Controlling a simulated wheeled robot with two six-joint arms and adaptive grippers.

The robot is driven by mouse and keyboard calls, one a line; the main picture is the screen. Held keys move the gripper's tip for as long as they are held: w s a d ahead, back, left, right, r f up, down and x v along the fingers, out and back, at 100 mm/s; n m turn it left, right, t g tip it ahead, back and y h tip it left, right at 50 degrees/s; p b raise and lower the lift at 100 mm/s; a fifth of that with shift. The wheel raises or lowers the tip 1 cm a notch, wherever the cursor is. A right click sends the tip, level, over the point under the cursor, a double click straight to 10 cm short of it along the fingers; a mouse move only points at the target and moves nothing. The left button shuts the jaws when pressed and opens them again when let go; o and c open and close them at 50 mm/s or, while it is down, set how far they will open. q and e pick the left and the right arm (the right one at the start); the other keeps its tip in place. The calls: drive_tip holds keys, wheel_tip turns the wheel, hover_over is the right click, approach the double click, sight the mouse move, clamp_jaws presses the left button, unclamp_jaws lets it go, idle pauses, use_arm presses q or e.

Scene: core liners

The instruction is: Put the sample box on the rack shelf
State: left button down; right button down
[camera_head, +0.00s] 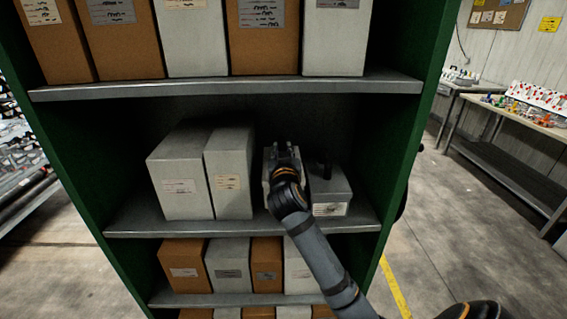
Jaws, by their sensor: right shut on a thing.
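The green rack's middle shelf (240,225) holds several pale grey boxes. My right gripper (287,150) reaches into this shelf from the lower right and is shut on a pale grey box (267,163), which I take to be the sample box. The gripper and wrist hide most of it. It stands upright between a tall grey box (229,180) on its left and a lower grey box (329,194) on its right. Whether its base touches the shelf is hidden. My left gripper is out of view.
Another tall grey box (180,182) stands further left. The upper shelf (230,88) and lower shelf (245,299) carry brown and grey boxes. A work table (520,115) stands at the right.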

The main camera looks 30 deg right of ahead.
wheel_tip(320, 180, down, 3)
drive_tip(key=shift+f, duration=0.2)
drive_tip(key=c, duration=1.2)
unclamp_jaws()
drive_tip(key=shift+s, duration=0.1)
drive_tip(key=shift+f, duration=0.1)
